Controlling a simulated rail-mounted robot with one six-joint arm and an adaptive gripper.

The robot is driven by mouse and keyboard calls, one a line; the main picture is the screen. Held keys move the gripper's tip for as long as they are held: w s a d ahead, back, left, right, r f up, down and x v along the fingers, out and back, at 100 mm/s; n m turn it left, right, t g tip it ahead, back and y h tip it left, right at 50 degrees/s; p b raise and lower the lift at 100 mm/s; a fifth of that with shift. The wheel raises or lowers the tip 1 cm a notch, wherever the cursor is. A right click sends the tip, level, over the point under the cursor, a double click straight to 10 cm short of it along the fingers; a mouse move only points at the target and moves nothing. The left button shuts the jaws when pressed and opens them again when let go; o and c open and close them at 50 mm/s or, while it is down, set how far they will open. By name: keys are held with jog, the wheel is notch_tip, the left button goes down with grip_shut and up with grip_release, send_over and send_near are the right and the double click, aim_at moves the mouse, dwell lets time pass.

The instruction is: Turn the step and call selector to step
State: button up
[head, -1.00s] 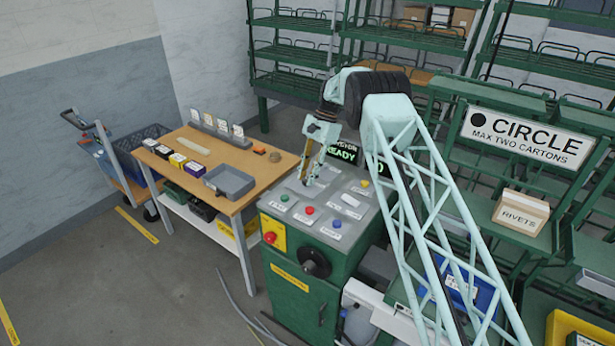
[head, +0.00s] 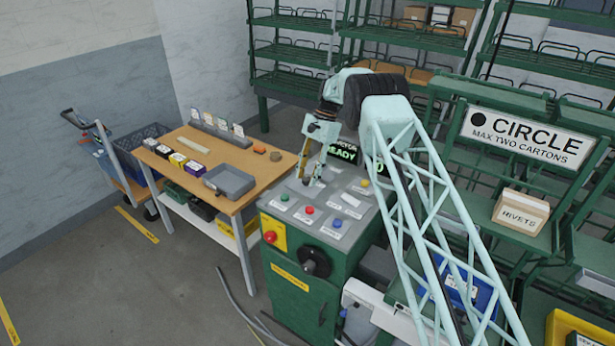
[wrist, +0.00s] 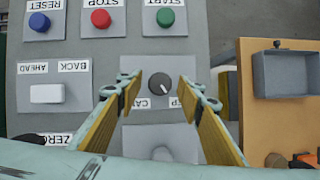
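The step and call selector is a round dark knob (wrist: 160,85) on a light grey plate in the wrist view. Its white pointer line slants down and slightly right in that view. Two upside-down labels beside it are partly covered by my fingers; only a few letters show. My gripper (wrist: 158,92) is open, with one yellow-padded finger on each side of the knob and a gap to it on both sides. I cannot tell how high the fingertips are. In the head view my gripper (head: 308,182) points down over the press panel (head: 345,228), and the selector is hidden.
In the wrist view a blue reset button (wrist: 39,22), red stop button (wrist: 101,19) and green start button (wrist: 165,18) line the panel. A white ahead/back rocker (wrist: 47,94) is left of the selector. A wooden table (head: 185,138) with a grey tray (head: 229,180) stands beside the press.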

jog(key=shift+r, duration=0.15)
jog(key=v, duration=1.1)
jog(key=shift+r, duration=0.35)
jog(key=shift+d+r, duration=0.1)
